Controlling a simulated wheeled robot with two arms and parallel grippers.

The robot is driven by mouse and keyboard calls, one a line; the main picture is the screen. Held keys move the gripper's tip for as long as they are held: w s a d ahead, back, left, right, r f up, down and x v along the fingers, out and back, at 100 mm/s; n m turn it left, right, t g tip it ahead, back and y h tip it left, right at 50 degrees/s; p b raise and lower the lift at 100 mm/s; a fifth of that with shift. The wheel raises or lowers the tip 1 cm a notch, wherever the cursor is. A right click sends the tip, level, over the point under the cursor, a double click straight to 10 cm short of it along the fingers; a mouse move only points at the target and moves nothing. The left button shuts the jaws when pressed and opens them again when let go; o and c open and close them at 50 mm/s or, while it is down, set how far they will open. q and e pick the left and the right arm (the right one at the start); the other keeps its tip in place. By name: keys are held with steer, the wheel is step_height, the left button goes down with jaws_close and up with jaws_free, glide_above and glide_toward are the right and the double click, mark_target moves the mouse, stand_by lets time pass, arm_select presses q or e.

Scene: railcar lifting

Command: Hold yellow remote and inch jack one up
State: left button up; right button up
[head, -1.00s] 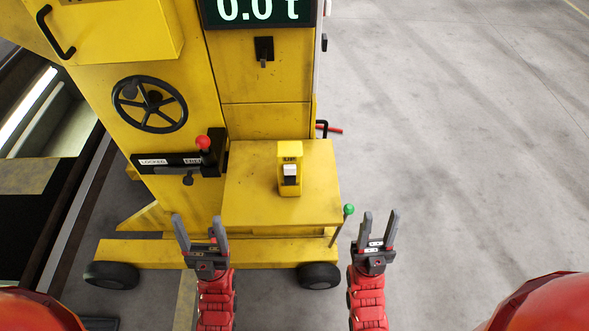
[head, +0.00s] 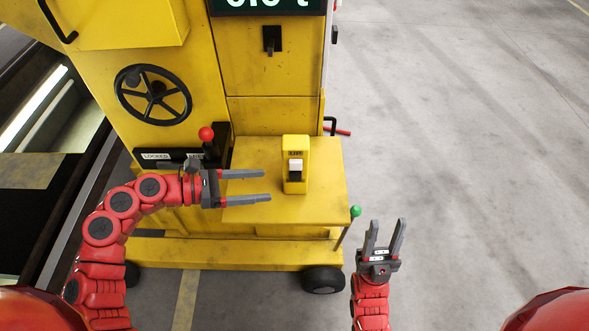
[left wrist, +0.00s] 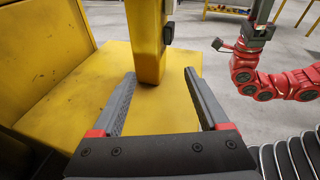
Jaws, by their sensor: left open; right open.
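The yellow remote (head: 295,178) stands upright on the yellow shelf (head: 325,207) of the jack (head: 275,85); it has a white button and a label on its front. My left gripper (head: 268,186) is open and empty, its fingers pointing right towards the remote from its left side, apart from it. In the left wrist view, the remote (left wrist: 147,42) stands ahead, beyond the two open fingertips (left wrist: 160,78). My right gripper (head: 384,228) is open and empty, right of the jack and in front of the green-knobbed lever.
The jack carries a black handwheel (head: 153,95), a red-knobbed lever (head: 206,134) beside a lock plate, and a partly cut-off display (head: 268,4). A green-knobbed lever (head: 355,211) stands at the shelf's right corner. Open concrete floor (head: 470,130) lies to the right.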

mark_target(285, 183)
arm_select(q)
steer(key=shift+w+a+f, duration=0.2)
steer(key=shift+w+a, duration=0.15)
steer(key=shift+a, duration=0.05)
steer(key=shift+w+m+y, duration=0.15)
steer(key=shift+m+y, duration=0.15)
steer(key=shift+w+d+f, duration=0.1)
steer(key=shift+d, duration=0.2)
steer(key=p+x, duration=0.2)
steer(key=x, duration=0.3)
steer(key=shift+d, duration=0.1)
steer(key=shift+w+d+f+b, duration=0.15)
steer(key=shift+d+f+b, duration=0.2)
steer(key=shift+d+b, duration=0.25)
steer(key=shift+w+d+f+b, duration=0.2)
steer(key=shift+d+f+b, duration=0.2)
steer(key=shift+b, duration=0.25)
steer(key=shift+w+d+b, duration=0.25)
steer(key=shift+d+b, duration=0.15)
steer(key=shift+d, duration=0.3)
steer(key=shift+r, duration=0.1)
